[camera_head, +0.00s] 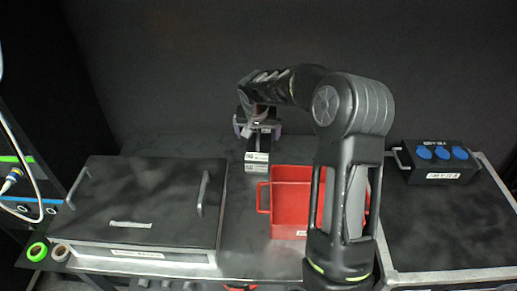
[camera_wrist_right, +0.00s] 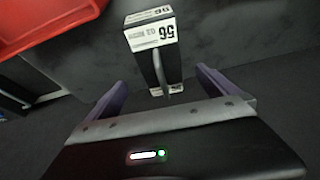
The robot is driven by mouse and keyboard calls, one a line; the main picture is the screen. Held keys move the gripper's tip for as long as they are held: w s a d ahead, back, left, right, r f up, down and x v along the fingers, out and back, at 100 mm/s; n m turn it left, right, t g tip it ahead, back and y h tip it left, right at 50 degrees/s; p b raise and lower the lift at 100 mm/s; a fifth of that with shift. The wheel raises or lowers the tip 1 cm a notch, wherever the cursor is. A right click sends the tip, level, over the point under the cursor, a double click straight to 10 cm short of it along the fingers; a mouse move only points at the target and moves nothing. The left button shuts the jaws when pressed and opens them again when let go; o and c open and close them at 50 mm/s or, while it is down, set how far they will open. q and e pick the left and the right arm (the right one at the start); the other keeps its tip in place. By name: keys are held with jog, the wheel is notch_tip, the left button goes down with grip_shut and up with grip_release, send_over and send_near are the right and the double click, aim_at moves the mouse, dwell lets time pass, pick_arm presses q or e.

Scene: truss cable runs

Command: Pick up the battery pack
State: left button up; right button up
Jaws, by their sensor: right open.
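The battery pack (camera_head: 257,158) is a dark block with white labelled ends, standing on the dark surface just left of the red bin in the head view. In the right wrist view the battery pack (camera_wrist_right: 152,36) shows a white end marked 56 and a grey strap or handle on its near side. My right gripper (camera_head: 258,130) has purple fingers and is open at the pack's far side. In the wrist view its fingers (camera_wrist_right: 160,82) are spread to the left and right of the pack's near end; I cannot tell whether they touch it. My left gripper is not in view.
A red bin (camera_head: 291,173) stands right of the pack, partly behind my right arm. A black case (camera_head: 140,205) with handles is at left. A box with blue sockets (camera_head: 436,162) sits on the right case (camera_head: 450,235). Tape rolls (camera_head: 37,251) lie front left.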

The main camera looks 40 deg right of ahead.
aim_at(258, 137)
jog(key=shift+w+d+f, duration=0.1)
jog(key=shift+w+f, duration=0.05)
jog(key=shift+f, duration=0.3)
jog(key=shift+f+p, duration=0.3)
jog(key=shift+p, duration=0.05)
jog(key=p+x, duration=0.1)
jog(key=x, duration=0.2)
jog(key=shift+w+d+f, duration=0.1)
jog(key=shift+w+f, duration=0.05)
jog(key=shift+f, duration=0.1)
jog(key=shift+w+d+f+p, duration=0.15)
jog(key=shift+f+p, duration=0.15)
jog(key=shift+f, duration=0.15)
jog(key=shift+c, duration=0.4)
grip_shut()
jog(key=shift+w+r, duration=0.1)
jog(key=shift+r, duration=0.05)
